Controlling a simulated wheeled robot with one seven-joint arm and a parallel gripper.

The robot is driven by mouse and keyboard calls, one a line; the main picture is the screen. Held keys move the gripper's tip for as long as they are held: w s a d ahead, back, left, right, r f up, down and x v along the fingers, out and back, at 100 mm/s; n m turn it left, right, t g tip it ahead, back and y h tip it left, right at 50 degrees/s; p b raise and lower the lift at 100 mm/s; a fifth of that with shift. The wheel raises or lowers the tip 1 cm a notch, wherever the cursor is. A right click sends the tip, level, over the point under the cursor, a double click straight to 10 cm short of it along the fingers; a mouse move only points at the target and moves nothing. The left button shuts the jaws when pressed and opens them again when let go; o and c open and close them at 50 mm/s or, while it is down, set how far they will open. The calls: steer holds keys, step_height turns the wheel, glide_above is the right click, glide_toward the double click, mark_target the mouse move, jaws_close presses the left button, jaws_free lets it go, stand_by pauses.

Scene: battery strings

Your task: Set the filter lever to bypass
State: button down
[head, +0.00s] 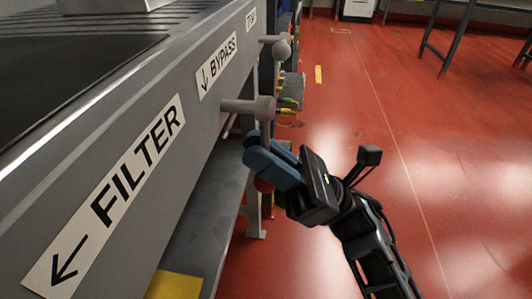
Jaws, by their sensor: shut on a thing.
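The filter lever (250,106) is a grey shaft that sticks out of the side of the grey bench, with an arm hanging down from its outer end. A red knob (263,185) shows at the lower end, partly behind my fingers. My gripper (262,153), with blue fingers, is shut on the lever's arm below the shaft and hides much of it. The FILTER label (112,203) has an arrow pointing down-left in the picture. The BYPASS label (217,65) has an arrow pointing down. The lever's arm looks roughly downward; its exact angle is hidden.
A second shaft with a grey ball knob (282,50) sticks out farther along the bench, beside a partly cut-off label (251,18). Cables with green and yellow connectors (287,104) hang behind the lever. A yellow panel (174,286) lies below. Red floor at right is open.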

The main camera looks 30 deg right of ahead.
steer(key=c, duration=1.2)
jaws_free()
steer(key=shift+w, duration=0.1)
steer(key=shift+c, duration=0.2)
steer(key=v, duration=0.8)
steer(key=shift+p, duration=0.4)
steer(key=s+d+f+n+t+h, duration=0.15)
steer(key=s+f+n+h, duration=0.35)
steer(key=s+n+h, duration=0.65)
steer(key=s+d+f+n+t+h, duration=0.15)
steer(key=s+f+n+h, duration=0.25)
steer(key=s+n+h, duration=0.8)
step_height(320, 180, up, 34)
steer(key=m+h+p, duration=0.1)
steer(key=p, duration=3.3)
steer(key=shift+s+r+t+p, duration=0.15)
steer(key=shift+s+t+p, duration=0.25)
